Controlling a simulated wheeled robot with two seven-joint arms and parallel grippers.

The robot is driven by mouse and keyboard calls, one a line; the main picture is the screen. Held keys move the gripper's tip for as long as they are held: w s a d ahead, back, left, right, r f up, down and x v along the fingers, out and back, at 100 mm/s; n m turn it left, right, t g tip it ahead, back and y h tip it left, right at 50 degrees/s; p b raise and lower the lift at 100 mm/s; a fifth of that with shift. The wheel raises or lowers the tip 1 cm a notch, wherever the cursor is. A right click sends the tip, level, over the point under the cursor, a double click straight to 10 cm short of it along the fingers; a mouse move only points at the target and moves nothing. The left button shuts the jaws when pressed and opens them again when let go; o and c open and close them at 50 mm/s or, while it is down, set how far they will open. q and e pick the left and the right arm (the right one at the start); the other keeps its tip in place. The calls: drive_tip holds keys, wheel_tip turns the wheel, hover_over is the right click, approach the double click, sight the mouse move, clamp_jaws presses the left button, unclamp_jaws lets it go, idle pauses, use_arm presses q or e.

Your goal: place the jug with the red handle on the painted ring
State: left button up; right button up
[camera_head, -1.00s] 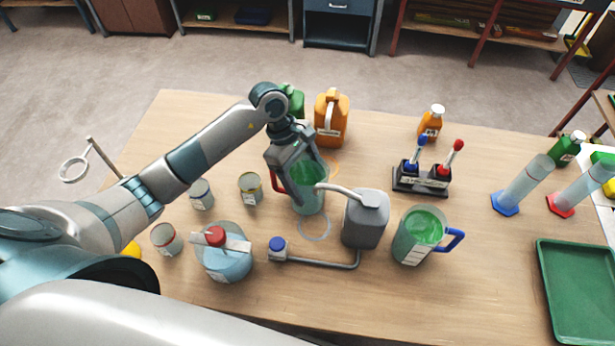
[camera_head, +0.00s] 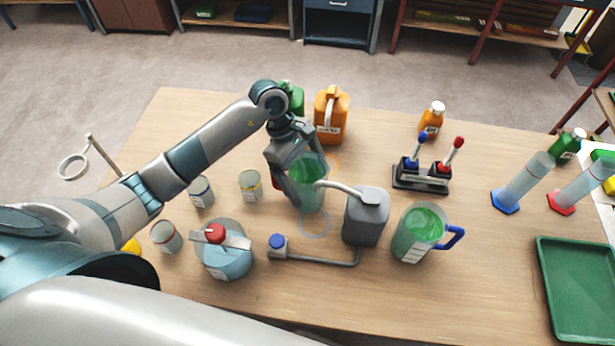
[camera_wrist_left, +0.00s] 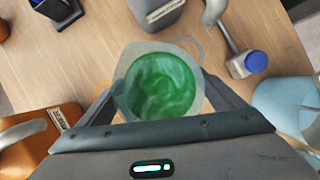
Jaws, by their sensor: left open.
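The jug with the red handle (camera_head: 309,196) is clear with green liquid and stands upright in the middle of the table. Its red handle, on its left, is mostly hidden by my gripper. My left gripper (camera_head: 298,178) is open, with its fingers around the jug's sides. In the left wrist view the jug (camera_wrist_left: 160,82) sits between the two open fingers; I cannot tell whether they touch it. A pale blue painted ring (camera_head: 314,236) lies just in front of the jug, and an orange ring (camera_head: 334,164) shows partly behind it. My right gripper is not in view.
A grey canister with a spout (camera_head: 365,222) stands close right of the jug. A blue-handled jug (camera_head: 418,238) is farther right. Cans (camera_head: 250,188), a blue vessel with a red knob (camera_head: 226,262) and an orange container (camera_head: 331,118) surround the area.

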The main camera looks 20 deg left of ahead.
sight(294, 176)
use_arm(q)
drive_tip(key=shift+w+a+r+b, duration=0.15)
drive_tip(key=shift+r+b, duration=0.1)
drive_tip(key=shift+b, duration=0.15)
drive_tip(key=b+v, duration=0.5)
drive_tip(key=v, duration=0.6)
drive_tip(key=shift+r, duration=0.3)
